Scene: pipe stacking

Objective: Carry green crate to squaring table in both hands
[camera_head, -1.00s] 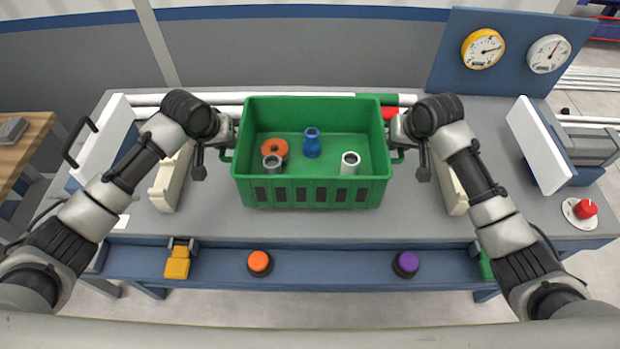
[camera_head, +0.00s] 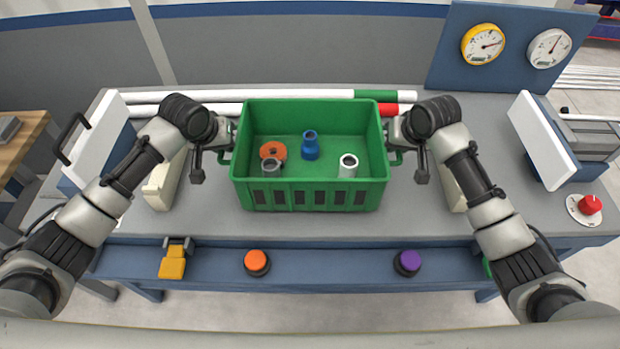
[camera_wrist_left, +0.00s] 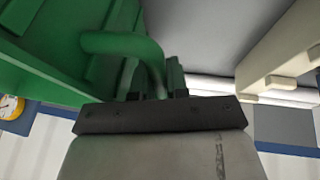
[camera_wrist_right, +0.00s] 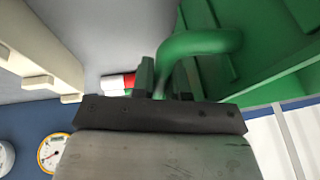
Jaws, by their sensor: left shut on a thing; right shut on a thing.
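The green crate (camera_head: 312,194) is held level between my two grippers, over the grey table (camera_head: 330,226). Inside it are an orange ring (camera_head: 273,149), a grey fitting (camera_head: 271,167), a blue fitting (camera_head: 310,146) and a light grey pipe piece (camera_head: 348,165). My left gripper (camera_head: 228,155) is shut on the crate's left handle; that handle shows in the left wrist view (camera_wrist_left: 125,44). My right gripper (camera_head: 394,155) is shut on the right handle, seen in the right wrist view (camera_wrist_right: 200,42). The gap under the crate is hard to judge.
White pipes (camera_head: 225,97) with green and red ends lie behind the crate. Cream cradles stand left (camera_head: 165,180) and right (camera_head: 452,184). White upright plates flank the table. Orange (camera_head: 257,261) and purple (camera_head: 407,261) buttons sit on the front ledge. Gauges (camera_head: 482,45) stand at the back right.

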